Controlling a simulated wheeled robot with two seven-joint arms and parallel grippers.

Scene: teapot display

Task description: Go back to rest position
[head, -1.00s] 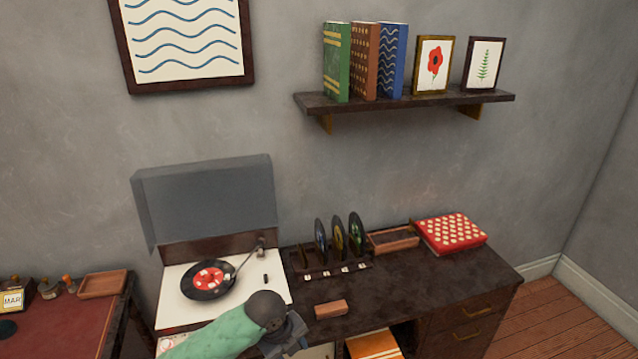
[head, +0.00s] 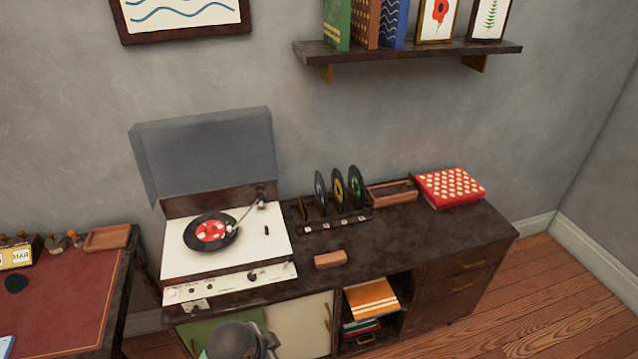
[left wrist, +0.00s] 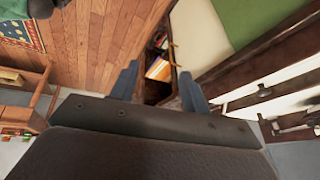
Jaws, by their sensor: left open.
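My left arm shows at the bottom edge of the head view, low in front of the cabinet doors; its gripper fingers are mostly cut off there. In the left wrist view my left gripper (left wrist: 160,88) has its two blue-grey fingers spread apart, with nothing between them. Beyond the fingers are the cabinet's open shelf (left wrist: 158,66) and the wooden floor (left wrist: 92,45). My right gripper is not in the head view.
A record player (head: 270,260) with a record on it and its lid raised stands on the dark cabinet (head: 400,240). A record rack (head: 335,222), a small brown block (head: 330,259) and a red spotted box (head: 449,187) are also on top. A red-topped desk (head: 75,300) stands left.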

